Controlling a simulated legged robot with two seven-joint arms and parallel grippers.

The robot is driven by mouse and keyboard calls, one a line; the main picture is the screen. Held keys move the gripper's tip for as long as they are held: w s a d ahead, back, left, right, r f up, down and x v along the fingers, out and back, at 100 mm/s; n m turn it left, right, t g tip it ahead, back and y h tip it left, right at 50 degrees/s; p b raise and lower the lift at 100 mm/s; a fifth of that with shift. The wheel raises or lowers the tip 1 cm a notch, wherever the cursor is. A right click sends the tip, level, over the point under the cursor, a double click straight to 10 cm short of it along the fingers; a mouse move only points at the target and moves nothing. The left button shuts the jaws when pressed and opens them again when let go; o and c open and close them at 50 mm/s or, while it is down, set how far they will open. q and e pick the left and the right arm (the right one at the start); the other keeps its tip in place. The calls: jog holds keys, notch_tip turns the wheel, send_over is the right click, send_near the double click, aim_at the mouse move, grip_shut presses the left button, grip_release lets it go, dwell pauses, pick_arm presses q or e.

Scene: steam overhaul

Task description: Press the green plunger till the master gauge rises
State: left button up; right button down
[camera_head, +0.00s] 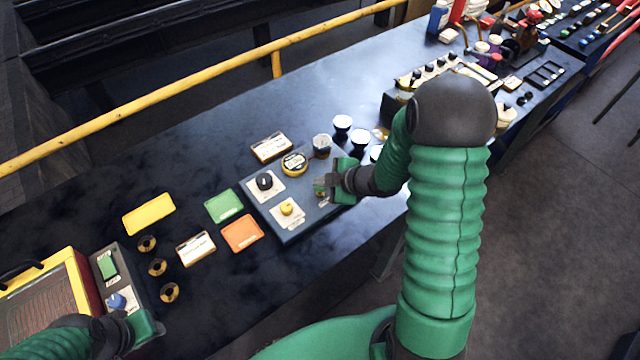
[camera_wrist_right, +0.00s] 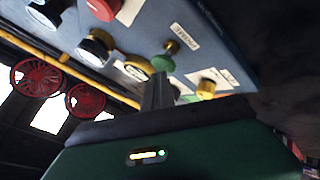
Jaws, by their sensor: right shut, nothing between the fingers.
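A blue-grey control box (camera_head: 290,237) stands on the dark bench, with a black knob (camera_head: 264,181), a yellow knob (camera_head: 287,208) and a round yellow-rimmed dial (camera_head: 294,162) on or beside it. My right gripper (camera_head: 322,186) is shut and empty at the box's right side, largely covering what is under it. In the right wrist view, its fingers (camera_wrist_right: 158,80) point at a green plunger (camera_wrist_right: 162,63) with a brass part; I cannot tell whether they touch. Which dial is the master gauge, and its reading, are unclear. My left gripper (camera_head: 140,328) is at the lower left, beside a blue knob.
Yellow, green and orange cards (camera_head: 242,233) and several brass rings (camera_head: 157,267) lie left of the box. White-topped cups (camera_head: 342,122) stand behind the right gripper. A yellow rail (camera_head: 200,77) runs along the bench's far side.

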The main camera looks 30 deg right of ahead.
jog(key=shift+f+b, duration=0.6)
jog(key=shift+f, duration=0.3)
dwell(0.4)
jog(key=shift+s, duration=0.1)
jog(key=r+p, duration=0.3)
jog(key=shift+d, duration=0.2)
jog(key=shift+d+r+p, duration=0.15)
jog(key=shift+r+p, duration=0.15)
jog(key=shift+p, duration=0.2)
jog(key=shift+d, duration=0.1)
notch_tip(320, 180, up, 5)
jog(key=p, duration=0.4)
jog(key=shift+p, duration=0.4)
